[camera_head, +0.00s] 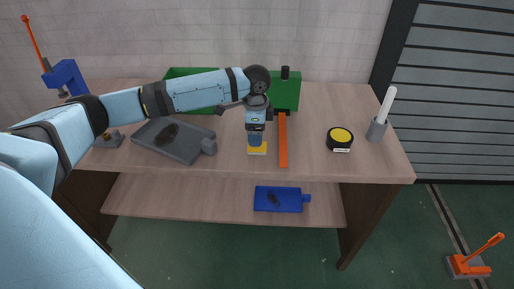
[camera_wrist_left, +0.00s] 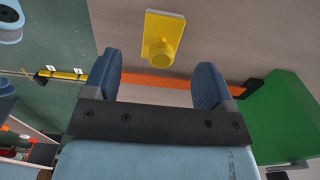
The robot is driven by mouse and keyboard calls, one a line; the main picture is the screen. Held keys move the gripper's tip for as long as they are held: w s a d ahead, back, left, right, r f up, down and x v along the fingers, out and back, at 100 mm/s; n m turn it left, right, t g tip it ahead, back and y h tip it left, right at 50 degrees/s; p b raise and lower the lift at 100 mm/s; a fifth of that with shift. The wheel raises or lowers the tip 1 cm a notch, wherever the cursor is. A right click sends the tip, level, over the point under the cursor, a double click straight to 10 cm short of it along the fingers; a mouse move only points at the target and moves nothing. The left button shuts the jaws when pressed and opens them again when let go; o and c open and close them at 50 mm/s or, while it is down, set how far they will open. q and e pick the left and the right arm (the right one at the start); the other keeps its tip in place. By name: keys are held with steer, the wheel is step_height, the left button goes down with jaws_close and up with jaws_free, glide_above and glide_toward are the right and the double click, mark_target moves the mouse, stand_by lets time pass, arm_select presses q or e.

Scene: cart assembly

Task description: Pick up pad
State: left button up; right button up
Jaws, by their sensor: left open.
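A yellow pad, a flat plate with a round knob (camera_wrist_left: 163,27), lies on the table top. In the head view the pad (camera_head: 257,150) shows just under my left gripper, partly hidden by it. My left gripper (camera_head: 256,138) points down over the pad. In the left wrist view its two blue fingers (camera_wrist_left: 157,72) are spread apart with nothing between them. The knob stands just beyond the fingertips, roughly centred between them. I cannot tell the exact height gap. My right gripper is in neither view.
An orange bar (camera_head: 283,142) lies close right of the pad. A green box (camera_head: 287,92) stands behind, a grey part (camera_head: 170,140) lies left. A blue part (camera_head: 281,199) lies on the lower shelf.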

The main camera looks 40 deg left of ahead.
arm_select(q)
step_height(320, 180, down, 6)
steer(key=shift+w+d+r+b, duration=0.1)
steer(key=shift+w+r+b, duration=0.1)
steer(key=shift+b, duration=0.35)
steer(key=c, duration=1)
